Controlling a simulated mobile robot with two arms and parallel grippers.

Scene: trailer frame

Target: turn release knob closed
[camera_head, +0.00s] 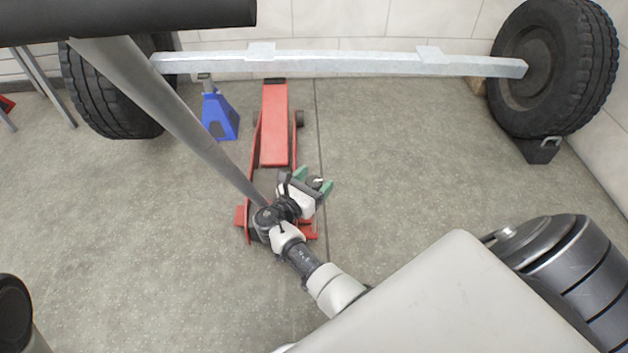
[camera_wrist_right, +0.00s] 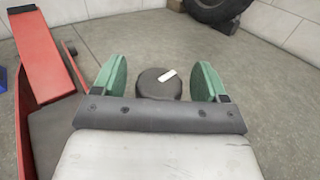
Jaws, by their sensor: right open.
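The release knob (camera_wrist_right: 150,88) is a dark round cap with a white mark on top, in the right wrist view. My right gripper (camera_wrist_right: 160,82) is open, with one green fingertip on each side of the knob and a visible gap on both sides. In the head view my right gripper (camera_head: 315,184) is low over the rear of the red floor jack (camera_head: 274,125), and the knob is mostly hidden there. The jack also shows at the left of the right wrist view (camera_wrist_right: 38,65). My left gripper is not in view.
A grey pole (camera_head: 170,115) with a thick black grip (camera_head: 130,18) slants up left from the jack's rear. A blue stand (camera_head: 220,115) is left of the jack. Behind are a metal axle beam (camera_head: 340,63) and tyres (camera_head: 555,65). Floor right of the jack is clear.

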